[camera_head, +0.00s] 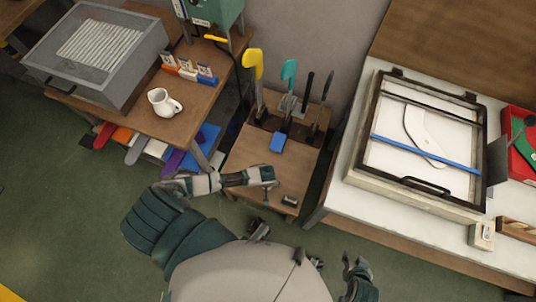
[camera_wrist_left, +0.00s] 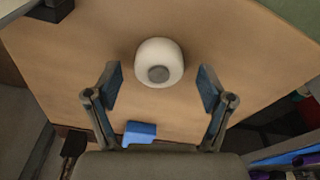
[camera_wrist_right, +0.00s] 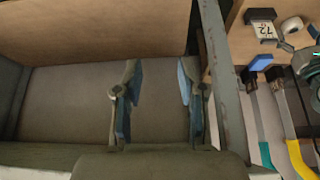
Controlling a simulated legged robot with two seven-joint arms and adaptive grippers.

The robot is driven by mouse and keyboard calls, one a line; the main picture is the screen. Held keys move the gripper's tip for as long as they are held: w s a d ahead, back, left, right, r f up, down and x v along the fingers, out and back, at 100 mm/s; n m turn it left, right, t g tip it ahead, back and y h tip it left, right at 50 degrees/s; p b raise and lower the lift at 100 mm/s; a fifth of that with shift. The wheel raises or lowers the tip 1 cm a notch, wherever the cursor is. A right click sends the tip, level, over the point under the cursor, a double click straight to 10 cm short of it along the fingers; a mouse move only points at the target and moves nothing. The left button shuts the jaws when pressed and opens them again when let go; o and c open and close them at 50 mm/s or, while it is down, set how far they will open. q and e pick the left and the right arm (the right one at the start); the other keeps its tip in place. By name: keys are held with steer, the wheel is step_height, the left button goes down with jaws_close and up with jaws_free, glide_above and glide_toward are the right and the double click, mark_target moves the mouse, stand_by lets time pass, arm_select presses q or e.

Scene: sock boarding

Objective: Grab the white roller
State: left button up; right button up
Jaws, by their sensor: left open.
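The white roller (camera_wrist_left: 159,62) is a short, rounded white cylinder with a grey round end facing the camera. It sits on a small wooden table (camera_wrist_left: 215,35). In the left wrist view my open left gripper (camera_wrist_left: 160,88) has a finger on each side of it, with gaps; the roller lies slightly beyond the fingertips. In the head view my left gripper (camera_head: 267,178) hangs over this table and the roller cannot be made out. The roller also shows at the top right of the right wrist view (camera_wrist_right: 292,25). My right gripper (camera_head: 357,268) is open and empty, away from the table.
A blue block (camera_head: 277,142) and a rack of upright tools (camera_head: 290,110) stand at the table's back. A small box marked 72 (camera_wrist_right: 262,22) lies near the roller. A white bench with a framed press (camera_head: 420,140) stands at right; a white jug (camera_head: 164,103) is on the left bench.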

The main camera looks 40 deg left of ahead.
arm_select(q)
steer(key=shift+f, duration=0.3)
steer(key=c, duration=1.3)
steer(key=shift+r, duration=0.15)
